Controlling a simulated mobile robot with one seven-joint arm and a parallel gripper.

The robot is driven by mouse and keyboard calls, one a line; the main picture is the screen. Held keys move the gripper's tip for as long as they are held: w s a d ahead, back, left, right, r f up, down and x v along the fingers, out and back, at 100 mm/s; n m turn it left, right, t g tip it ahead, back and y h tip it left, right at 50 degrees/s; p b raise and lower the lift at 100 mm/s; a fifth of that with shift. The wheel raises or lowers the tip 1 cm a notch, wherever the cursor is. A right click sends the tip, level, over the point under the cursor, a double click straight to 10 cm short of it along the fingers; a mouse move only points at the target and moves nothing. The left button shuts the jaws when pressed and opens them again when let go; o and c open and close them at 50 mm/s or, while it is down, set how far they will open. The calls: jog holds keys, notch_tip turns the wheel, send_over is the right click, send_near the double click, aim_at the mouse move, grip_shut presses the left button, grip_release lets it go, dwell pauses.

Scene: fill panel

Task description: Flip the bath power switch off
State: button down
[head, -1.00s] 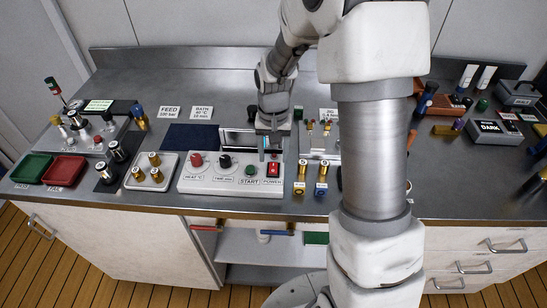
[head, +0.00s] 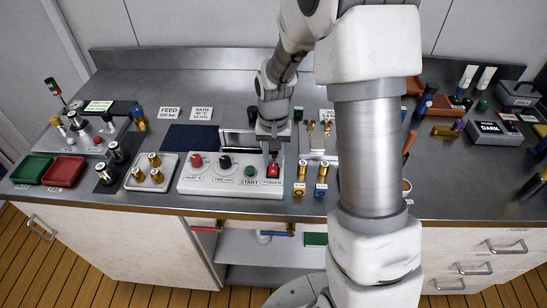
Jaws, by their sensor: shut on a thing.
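The red power switch (head: 273,171) is at the right end of the white bath control panel (head: 222,187), above the POWER label. My gripper (head: 272,162) points down from above, with its fingertips at the switch. The fingers look shut on the switch, and they hide its upper part. Whether the switch is rocked on or off is too small to tell.
The panel also has a red HEAT knob (head: 196,160), a black TIME knob (head: 225,162) and a green START button (head: 250,171). Brass fittings (head: 301,189) stand close to its right. A tray (head: 143,181) with brass pieces is on the left.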

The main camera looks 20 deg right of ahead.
jog(key=t+b, duration=0.1)
jog(key=b, duration=0.2)
jog(key=shift+s+a+f, duration=0.1)
jog(key=shift+s+f, duration=0.1)
jog(key=shift+s+r+t+h+b, duration=0.1)
jog(key=shift+r+t+h+b, duration=0.25)
jog(key=shift+t+b, duration=0.35)
jog(key=c, duration=0.6)
grip_release()
jog(key=shift+c, duration=0.2)
jog(key=p+v, duration=0.2)
jog(key=v, duration=1.5)
jog(key=shift+r, duration=0.15)
